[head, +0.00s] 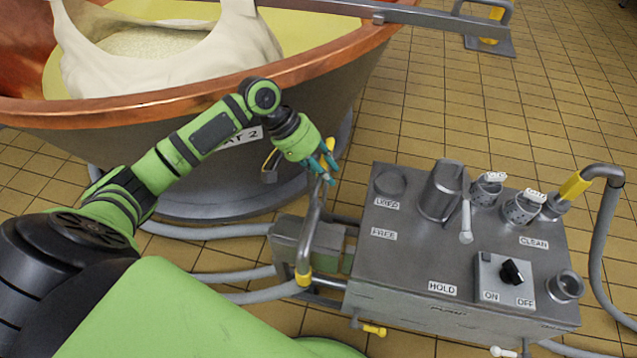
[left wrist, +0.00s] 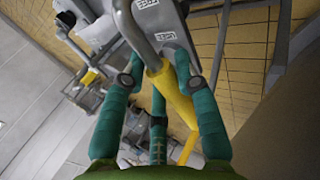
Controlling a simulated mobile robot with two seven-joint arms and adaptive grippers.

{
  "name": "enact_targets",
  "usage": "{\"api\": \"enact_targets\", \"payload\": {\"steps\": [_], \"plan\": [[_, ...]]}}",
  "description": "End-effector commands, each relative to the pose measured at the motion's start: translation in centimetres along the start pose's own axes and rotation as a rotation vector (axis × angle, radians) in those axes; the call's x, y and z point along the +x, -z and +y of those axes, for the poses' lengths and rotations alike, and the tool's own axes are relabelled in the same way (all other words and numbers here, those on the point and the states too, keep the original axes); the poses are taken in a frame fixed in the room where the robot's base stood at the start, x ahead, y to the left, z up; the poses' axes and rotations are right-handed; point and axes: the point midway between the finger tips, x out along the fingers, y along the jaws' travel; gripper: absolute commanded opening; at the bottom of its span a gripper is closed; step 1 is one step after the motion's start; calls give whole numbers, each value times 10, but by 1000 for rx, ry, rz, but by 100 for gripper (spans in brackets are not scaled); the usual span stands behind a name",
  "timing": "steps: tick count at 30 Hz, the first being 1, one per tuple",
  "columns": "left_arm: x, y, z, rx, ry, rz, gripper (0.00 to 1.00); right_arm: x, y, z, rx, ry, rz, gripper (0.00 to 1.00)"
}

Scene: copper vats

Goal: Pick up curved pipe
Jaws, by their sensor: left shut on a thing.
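The curved pipe (head: 310,232) is grey with yellow ends and stands steeply at the left side of the metal control box. My left gripper (head: 322,167) is shut on its upper part, close to the upper yellow end. In the left wrist view the grey pipe (left wrist: 150,28) and its yellow end (left wrist: 178,97) lie between the teal fingers of the left gripper (left wrist: 158,82). The lower yellow end is by the box's left side; whether it is still seated in a fitting I cannot tell. My right gripper is not in view.
The metal control box (head: 400,265) has sockets, valves and a black knob (head: 512,271). Another curved pipe (head: 604,220) rises at its right. The copper vat (head: 190,108) stands behind my left arm.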

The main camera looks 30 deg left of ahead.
Motion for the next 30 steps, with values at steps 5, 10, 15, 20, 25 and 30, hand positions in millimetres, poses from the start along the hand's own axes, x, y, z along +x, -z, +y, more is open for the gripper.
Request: {"api": "enact_targets", "payload": {"steps": [5,10,15,20,25,30], "plan": [[-6,1,5,2,-4,4,0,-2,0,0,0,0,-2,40],[-20,2,15,3,-5,6,0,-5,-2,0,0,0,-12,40],[-43,2,29,5,-5,7,0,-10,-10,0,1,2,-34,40],[-67,2,46,5,-5,6,0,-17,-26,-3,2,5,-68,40],[-94,2,64,4,-5,8,0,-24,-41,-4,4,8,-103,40],[-119,2,80,5,-5,7,0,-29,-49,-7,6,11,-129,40]]}}
